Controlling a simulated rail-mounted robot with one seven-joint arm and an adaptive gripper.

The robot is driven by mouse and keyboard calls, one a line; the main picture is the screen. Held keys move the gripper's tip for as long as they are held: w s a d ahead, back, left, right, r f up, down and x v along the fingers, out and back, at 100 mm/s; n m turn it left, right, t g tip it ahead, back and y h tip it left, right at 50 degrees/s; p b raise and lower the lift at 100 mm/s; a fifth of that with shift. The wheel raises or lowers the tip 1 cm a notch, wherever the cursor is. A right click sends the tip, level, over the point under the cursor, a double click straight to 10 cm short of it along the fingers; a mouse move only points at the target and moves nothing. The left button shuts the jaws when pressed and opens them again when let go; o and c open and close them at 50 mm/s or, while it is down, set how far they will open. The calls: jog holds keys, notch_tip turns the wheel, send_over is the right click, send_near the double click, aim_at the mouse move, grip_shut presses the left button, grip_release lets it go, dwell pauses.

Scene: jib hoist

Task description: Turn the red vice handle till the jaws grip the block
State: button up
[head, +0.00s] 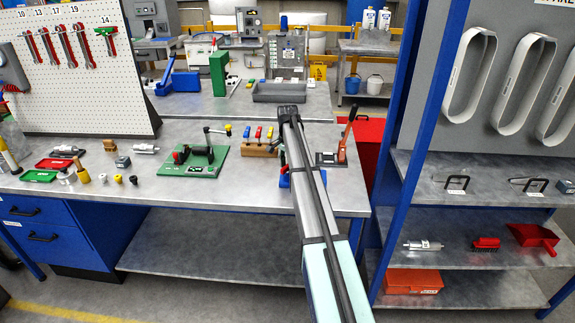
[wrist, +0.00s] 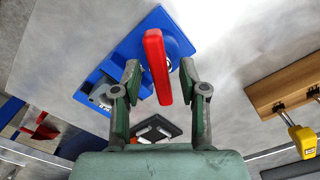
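The red vice handle (wrist: 157,66) stands upright in the picture in the wrist view, on the blue vice (wrist: 176,44). My gripper (wrist: 160,73) is open, with one finger on each side of the handle. Grey metal parts (wrist: 101,92) show at the vice's lower left; I cannot tell the jaws from the block there.
A wooden rack (head: 259,149) with coloured handles stands left of my arm. A green board (head: 194,160) with a black fixture lies farther left. A blue shelf post (head: 405,140) rises right of the bench.

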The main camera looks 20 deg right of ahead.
jog(key=shift+r, duration=0.1)
notch_tip(320, 180, up, 12)
dwell(0.7)
